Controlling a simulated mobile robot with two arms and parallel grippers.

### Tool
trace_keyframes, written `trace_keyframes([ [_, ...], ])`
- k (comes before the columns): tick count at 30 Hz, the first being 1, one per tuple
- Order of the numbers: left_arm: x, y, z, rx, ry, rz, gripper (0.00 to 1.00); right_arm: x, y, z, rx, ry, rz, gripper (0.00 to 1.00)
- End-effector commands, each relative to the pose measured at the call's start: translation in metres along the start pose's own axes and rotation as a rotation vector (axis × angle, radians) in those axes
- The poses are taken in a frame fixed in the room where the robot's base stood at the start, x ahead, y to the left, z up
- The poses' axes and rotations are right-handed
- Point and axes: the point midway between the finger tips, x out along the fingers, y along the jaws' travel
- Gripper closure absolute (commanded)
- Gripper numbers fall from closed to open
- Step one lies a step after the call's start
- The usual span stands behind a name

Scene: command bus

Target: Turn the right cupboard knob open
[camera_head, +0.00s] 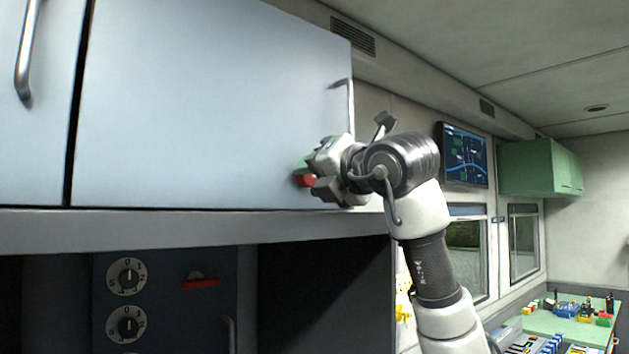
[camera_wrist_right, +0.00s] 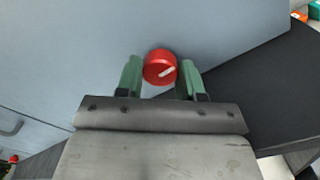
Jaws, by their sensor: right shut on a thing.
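The right cupboard has a pale blue door (camera_head: 210,105) with a metal handle (camera_head: 350,102) near its right edge. A red round knob (camera_head: 305,181) with a light pointer mark sits low on this door. In the right wrist view the knob (camera_wrist_right: 160,67) lies between the two green fingertips of my right gripper (camera_wrist_right: 161,82). In the head view my right gripper (camera_head: 312,175) is at the door's lower right corner, shut on the knob, and partly hides it. The door looks closed. My left gripper is not in view.
A dark panel with dials (camera_head: 126,277) and a red lever (camera_head: 201,283) lies below the cupboard. A wall screen (camera_head: 464,155), a green cabinet (camera_head: 540,167) and a cluttered green table (camera_head: 560,325) are further back at the right.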

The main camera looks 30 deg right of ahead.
Motion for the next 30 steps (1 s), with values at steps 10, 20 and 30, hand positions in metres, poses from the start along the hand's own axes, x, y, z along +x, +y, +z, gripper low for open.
trace_keyframes([
  [10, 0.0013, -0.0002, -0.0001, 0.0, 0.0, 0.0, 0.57, -0.0005, 0.0003, 0.0011, 0.03, -0.003, 0.001, 0.86],
  [20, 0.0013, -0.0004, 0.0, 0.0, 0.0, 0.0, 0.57, -0.0004, 0.0002, 0.0011, 0.029, -0.003, 0.001, 0.47],
  [30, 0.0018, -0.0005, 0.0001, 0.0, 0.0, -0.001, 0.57, -0.0007, -0.0001, 0.0004, 0.028, -0.001, 0.0, 0.37],
])
